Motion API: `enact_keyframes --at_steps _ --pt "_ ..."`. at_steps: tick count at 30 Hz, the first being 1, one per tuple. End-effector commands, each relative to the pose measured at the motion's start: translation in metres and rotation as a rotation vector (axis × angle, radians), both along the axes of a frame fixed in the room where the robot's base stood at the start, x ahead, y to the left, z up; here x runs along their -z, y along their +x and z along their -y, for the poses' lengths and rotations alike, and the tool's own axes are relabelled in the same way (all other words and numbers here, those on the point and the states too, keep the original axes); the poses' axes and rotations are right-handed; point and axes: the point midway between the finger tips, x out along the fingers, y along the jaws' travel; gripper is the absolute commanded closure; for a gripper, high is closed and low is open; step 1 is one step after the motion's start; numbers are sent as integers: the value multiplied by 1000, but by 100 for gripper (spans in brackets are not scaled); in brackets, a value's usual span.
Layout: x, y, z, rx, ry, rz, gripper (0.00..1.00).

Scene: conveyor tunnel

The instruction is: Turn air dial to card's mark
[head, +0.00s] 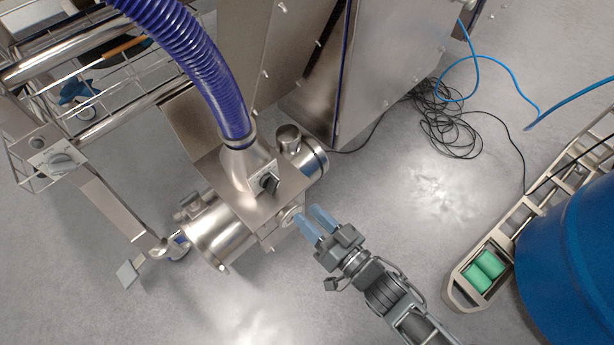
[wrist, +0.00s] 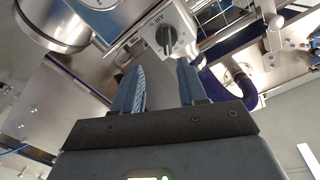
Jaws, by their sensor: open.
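The air dial (wrist: 168,38) is a dark knob on a pale plate marked AIR, in the upper middle of the wrist view. What looks like the same black knob (head: 269,183) sits on the steel housing below the purple hose in the head view. My gripper (head: 309,218) is open and empty, with its blue fingers beside the lower right side of the housing. In the wrist view the two fingers of my gripper (wrist: 160,85) are spread below the dial and appear apart from it. I cannot make out the card or its mark.
A purple hose (head: 190,55) rises from the housing. Another grey knob (head: 62,162) is on a panel at left. A small grey plate (head: 128,272) stands at lower left. A blue drum (head: 575,265) and a loose black cable (head: 445,125) are at right.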

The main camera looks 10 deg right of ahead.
Motion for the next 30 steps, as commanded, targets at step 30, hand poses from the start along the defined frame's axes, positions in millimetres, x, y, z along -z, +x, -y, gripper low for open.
enact_keyframes --at_steps 30 --pt "-5 83 -79 -41 60 -22 58"
